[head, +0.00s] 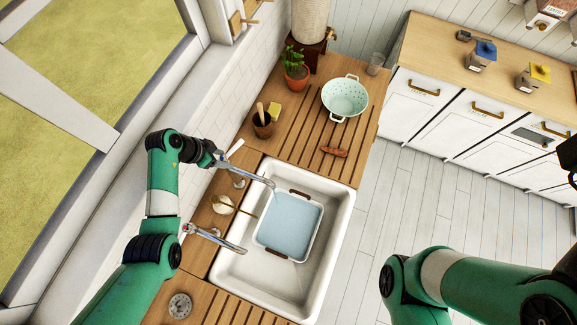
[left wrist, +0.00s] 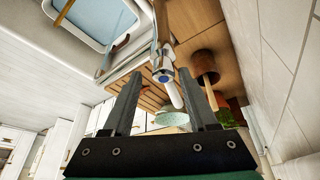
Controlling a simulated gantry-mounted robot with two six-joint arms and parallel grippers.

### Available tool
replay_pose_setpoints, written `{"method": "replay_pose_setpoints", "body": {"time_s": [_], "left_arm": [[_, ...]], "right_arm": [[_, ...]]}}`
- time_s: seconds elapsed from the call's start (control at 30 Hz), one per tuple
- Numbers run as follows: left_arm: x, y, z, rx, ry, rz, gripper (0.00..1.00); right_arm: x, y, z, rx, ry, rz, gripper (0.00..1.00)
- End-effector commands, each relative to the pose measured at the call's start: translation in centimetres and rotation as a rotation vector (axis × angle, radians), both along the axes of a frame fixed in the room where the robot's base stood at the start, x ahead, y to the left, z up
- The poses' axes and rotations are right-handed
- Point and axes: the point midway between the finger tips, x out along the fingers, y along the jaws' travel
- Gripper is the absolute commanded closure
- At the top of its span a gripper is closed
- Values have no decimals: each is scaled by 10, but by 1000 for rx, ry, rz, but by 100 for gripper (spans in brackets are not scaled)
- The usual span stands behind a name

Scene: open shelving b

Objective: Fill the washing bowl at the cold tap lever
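The white washing bowl (head: 262,241) sits in the white sink (head: 343,225) with pale blue water (head: 290,225) in it. The cold tap (left wrist: 164,76), marked with a blue dot, has its white lever (head: 237,147) swung towards the top; its spout (head: 255,179) reaches over the bowl's upper left edge. I cannot tell clearly if water is running. My left gripper (head: 221,160) is at this tap. In the left wrist view its fingers (left wrist: 158,100) are apart, with the white lever (left wrist: 174,95) showing between them; contact is not clear. My right gripper is out of view.
White cabinets (head: 470,125) line the right.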

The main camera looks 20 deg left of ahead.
Motion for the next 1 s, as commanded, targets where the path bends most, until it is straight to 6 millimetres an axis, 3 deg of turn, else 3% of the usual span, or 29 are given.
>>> {"method": "replay_pose_setpoints", "body": {"time_s": [0.27, 0.7, 0.9, 0.93, 1.0], "left_arm": [[-1, 3, 12, 1, -9, 0, 41], [-30, 27, 97, 2, -5, 2, 41], [-35, 30, 108, 0, -1, 1, 41], [-35, 30, 108, 0, -1, 1, 47], [-35, 30, 108, -1, -1, 1, 47]], "right_arm": [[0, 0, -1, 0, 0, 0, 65], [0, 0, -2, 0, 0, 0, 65], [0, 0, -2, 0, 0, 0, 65], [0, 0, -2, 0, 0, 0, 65], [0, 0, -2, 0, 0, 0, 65]]}}
